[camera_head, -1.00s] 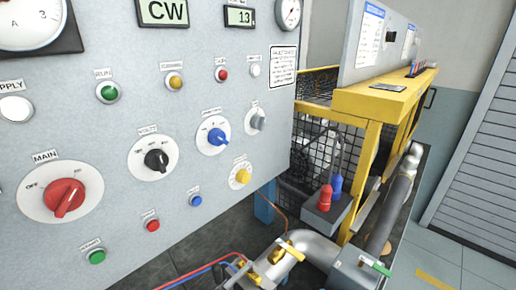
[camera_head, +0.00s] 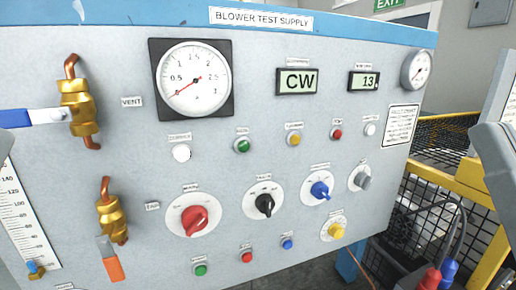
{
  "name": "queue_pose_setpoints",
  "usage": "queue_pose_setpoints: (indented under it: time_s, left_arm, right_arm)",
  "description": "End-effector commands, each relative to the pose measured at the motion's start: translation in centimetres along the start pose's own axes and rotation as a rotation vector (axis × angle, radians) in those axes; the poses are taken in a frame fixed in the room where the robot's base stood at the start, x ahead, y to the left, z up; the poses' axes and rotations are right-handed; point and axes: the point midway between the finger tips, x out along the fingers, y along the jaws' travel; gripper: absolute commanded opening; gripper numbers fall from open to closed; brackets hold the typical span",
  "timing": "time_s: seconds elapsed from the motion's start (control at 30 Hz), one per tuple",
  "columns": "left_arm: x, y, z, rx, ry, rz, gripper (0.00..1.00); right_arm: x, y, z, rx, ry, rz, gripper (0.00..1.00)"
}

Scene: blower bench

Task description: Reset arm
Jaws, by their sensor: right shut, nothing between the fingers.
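The blower test supply panel (camera_head: 130,215) fills most of the view. It bears a red main knob (camera_head: 194,220), a black knob (camera_head: 265,204), a blue knob (camera_head: 320,190), a grey knob (camera_head: 364,181) and a yellow knob (camera_head: 336,231). A round gauge (camera_head: 193,79) sits above them, and the displays read CW (camera_head: 297,82) and 13 (camera_head: 364,82). Grey parts of my right gripper (camera_head: 493,155) show at the right edge, cut off by the frame. It is shut and empty, in front of the yellow frame.
Brass valves with a blue-white lever (camera_head: 40,117) and an orange lever (camera_head: 113,267) stand out at the left. A yellow frame with mesh (camera_head: 455,190) is at the right. Red and blue plugs (camera_head: 429,279) show at the lower right.

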Motion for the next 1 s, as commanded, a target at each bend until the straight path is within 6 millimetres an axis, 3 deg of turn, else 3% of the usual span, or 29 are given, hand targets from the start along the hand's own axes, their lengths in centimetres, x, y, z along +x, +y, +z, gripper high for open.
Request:
queue_pose_setpoints:
  time_s: [0.03, 0.17, 0.6, 0.8, 1.0]
  left_arm:
    - [2.6, 0.0, -2.4, 0.0, 0.0, 0.0, 0.0]
    - [6.2, 0.0, -5.7, 0.0, 0.0, 0.0, 0.0]
    - [21.9, -0.1, -20.2, 0.0, 0.0, 0.0, 0.0]
    - [25.4, -0.1, -23.4, 0.0, -0.001, 0.0, 0.0]
    - [25.5, -0.1, -23.4, 0.0, -0.001, 0.0, 0.0]
  right_arm:
    - [2.6, 0.0, -2.4, -0.001, 0.0, 0.001, 0.0]
    - [6.2, 0.1, -5.7, -0.004, 0.0, 0.002, 0.0]
    - [21.9, 0.1, -20.1, -0.006, 0.0, 0.003, 0.0]
    - [25.4, 0.1, -23.4, -0.007, -0.001, 0.003, 0.0]
    - [25.4, 0.1, -23.4, -0.007, 0.0, 0.003, 0.0]
